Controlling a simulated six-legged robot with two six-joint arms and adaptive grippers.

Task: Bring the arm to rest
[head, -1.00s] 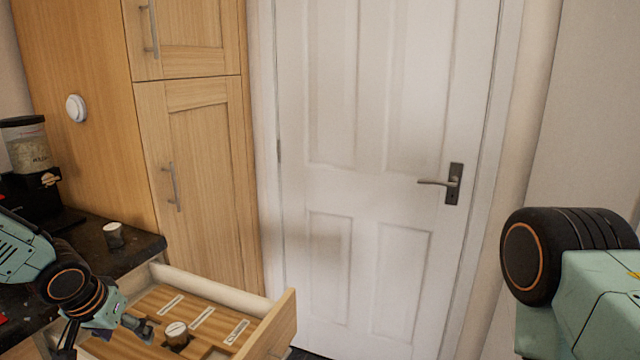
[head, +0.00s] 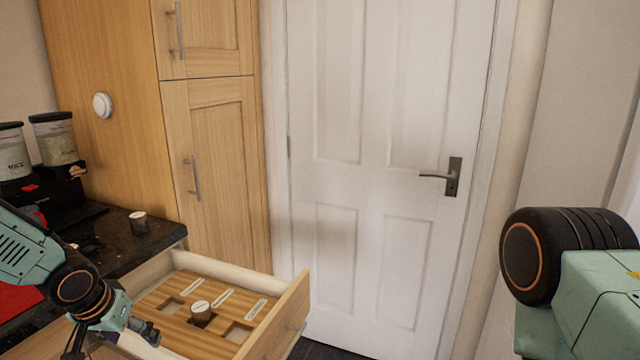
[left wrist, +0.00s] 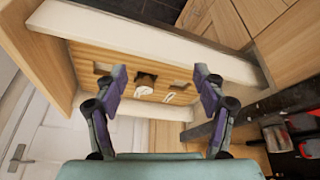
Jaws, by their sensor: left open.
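My left gripper (head: 112,338) is open and empty, low at the left of the head view. It is near the left side of the open drawer (head: 295,305). The left wrist view shows its two fingers (left wrist: 160,85) spread apart, with the drawer's wooden insert (left wrist: 90,50) beyond them. In the head view a small round jar (head: 201,314) with a pale lid sits in the insert, among pale label strips and square recesses. Nothing is between the fingers. My right gripper is out of view; only part of my right arm shows.
A similar small jar (head: 138,222) stands on the dark counter (head: 110,250). Lidded canisters (head: 54,140) stand at the back left. A tall wooden cabinet (head: 215,140) and a closed white door (head: 350,180) are behind the drawer.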

